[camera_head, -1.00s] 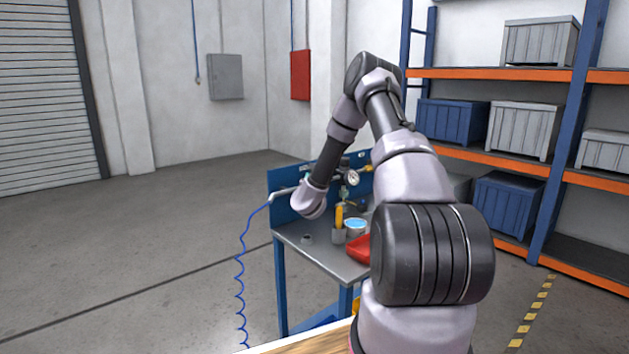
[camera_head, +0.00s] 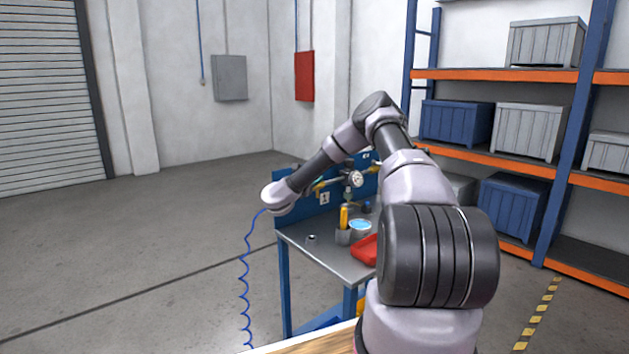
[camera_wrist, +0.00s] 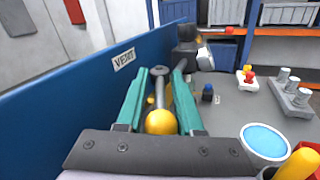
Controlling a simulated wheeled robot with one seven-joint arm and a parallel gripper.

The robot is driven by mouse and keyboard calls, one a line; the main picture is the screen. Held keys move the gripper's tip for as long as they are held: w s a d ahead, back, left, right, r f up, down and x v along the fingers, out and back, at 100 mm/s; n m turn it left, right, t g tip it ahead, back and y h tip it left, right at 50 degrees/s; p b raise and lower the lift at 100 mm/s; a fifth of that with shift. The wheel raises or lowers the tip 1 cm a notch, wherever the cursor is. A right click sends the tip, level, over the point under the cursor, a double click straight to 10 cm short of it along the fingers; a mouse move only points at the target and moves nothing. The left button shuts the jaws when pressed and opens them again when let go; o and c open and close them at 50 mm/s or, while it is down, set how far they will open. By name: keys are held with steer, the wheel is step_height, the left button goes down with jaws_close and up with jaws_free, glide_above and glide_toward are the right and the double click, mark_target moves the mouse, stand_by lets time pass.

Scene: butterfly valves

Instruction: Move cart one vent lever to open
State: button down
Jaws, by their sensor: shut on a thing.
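The vent lever (camera_wrist: 160,122) shows in the wrist view as a thin grey rod with a yellow ball at its near end. It lies between the two teal fingers of my gripper (camera_wrist: 160,74), which is shut on it. The VENT label (camera_wrist: 124,59) is on the blue back panel to the left. In the head view, cart one (camera_head: 333,256) has a grey top, blue legs and a "1" label (camera_head: 324,198) on its panel.
A gauge (camera_head: 356,180) and dark fittings (camera_wrist: 190,50) stand along the panel. A blue-topped container (camera_wrist: 266,141), a yellow-handled tool (camera_wrist: 300,164) and a red tray (camera_head: 364,250) are on the cart. A blue coiled hose (camera_head: 246,290) hangs at left. Open floor lies left of the cart.

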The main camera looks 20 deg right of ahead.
steer(key=shift+f, duration=0.1)
steer(key=c, duration=0.9)
jaws_free()
steer(key=v, duration=1.1)
